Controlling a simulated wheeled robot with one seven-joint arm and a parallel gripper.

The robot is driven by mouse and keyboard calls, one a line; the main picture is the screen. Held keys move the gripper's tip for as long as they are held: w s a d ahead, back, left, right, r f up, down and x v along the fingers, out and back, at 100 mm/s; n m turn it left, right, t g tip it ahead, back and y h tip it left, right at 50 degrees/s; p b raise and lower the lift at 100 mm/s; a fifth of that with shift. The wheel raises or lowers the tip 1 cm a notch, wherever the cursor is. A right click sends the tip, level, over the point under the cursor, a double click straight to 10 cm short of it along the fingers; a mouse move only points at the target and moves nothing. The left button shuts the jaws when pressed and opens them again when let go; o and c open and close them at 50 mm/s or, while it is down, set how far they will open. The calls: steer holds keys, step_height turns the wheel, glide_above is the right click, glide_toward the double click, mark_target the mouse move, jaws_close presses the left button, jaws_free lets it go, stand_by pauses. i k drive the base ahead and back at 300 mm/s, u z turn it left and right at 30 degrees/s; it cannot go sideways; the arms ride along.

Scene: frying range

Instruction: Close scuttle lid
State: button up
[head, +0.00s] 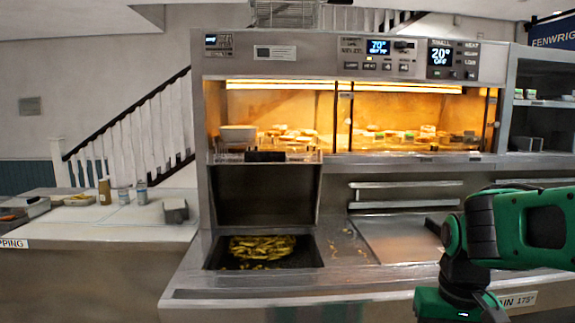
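The scuttle is a dark rectangular well (310,252) sunk in the steel counter, left of centre, with a heap of chips (262,247) in it. Its lid appears to be the dark, steel-framed panel (265,192) standing upright behind the well, so the well is open on top. A black handle-like bar (265,156) sits at the panel's top edge. My green and black arm crosses the lower right, well to the right of the scuttle and apart from it. My gripper's fingertips cannot be made out in this view.
A lit glass-fronted cabinet (410,115) with food stands above the counter. A steel-covered section (400,240) lies between the scuttle and my arm. A left counter (110,215) holds bottles and trays. The steel front edge (235,297) runs along the range.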

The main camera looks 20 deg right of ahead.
mark_target(265, 190)
steer(key=z, duration=0.1)
steer(key=i, duration=1)
steer(key=u, duration=0.1)
